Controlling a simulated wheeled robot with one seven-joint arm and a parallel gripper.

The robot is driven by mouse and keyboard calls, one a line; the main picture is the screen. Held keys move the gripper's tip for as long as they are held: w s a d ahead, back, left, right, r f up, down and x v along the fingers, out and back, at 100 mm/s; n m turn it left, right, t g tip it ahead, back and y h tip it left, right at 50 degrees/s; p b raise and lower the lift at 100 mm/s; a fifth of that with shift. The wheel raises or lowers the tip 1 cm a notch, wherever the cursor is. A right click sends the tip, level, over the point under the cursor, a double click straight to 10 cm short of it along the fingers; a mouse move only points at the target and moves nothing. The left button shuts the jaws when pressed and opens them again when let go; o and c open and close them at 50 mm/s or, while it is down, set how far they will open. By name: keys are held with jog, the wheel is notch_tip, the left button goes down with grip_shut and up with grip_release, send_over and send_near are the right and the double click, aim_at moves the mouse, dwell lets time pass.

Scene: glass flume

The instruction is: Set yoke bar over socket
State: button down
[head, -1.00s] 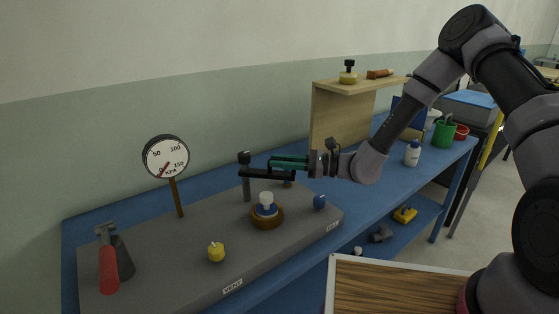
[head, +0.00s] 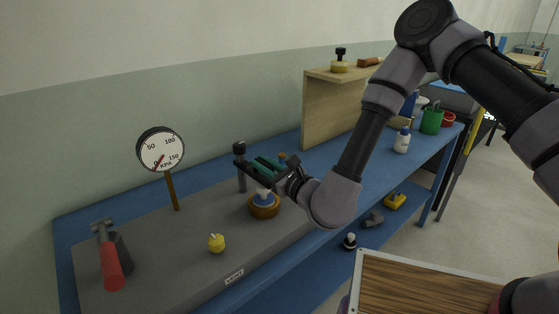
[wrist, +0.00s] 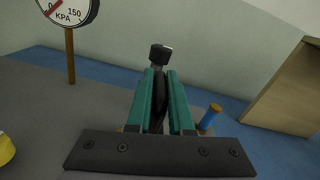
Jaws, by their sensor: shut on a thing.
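The yoke bar (wrist: 158,98) is a dark bar, seen between my gripper's teal fingers in the wrist view. It reaches toward a post (head: 242,178) with a black knob on top. My gripper (head: 266,167) is shut on the bar. In the head view the bar and gripper extend from the post toward the lower right, above the far side of the socket (head: 264,211). The socket is a brown ring with a blue and white piece (head: 262,194) in it. The gripper partly hides this piece's top. I cannot tell whether the bar touches it.
A pressure gauge (head: 160,149) stands behind left. A yellow knob (head: 216,243) and a red-handled lever (head: 110,265) are on the grey slab. A blue peg (wrist: 209,117) stands right of the bar. A wooden stand (head: 330,110) is at the right.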

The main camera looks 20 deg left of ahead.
jog(key=shift+s+a+r, duration=0.1)
jog(key=shift+a, duration=0.05)
dwell(0.4)
jog(key=c, duration=0.8)
grip_release()
jog(key=shift+c, duration=0.2)
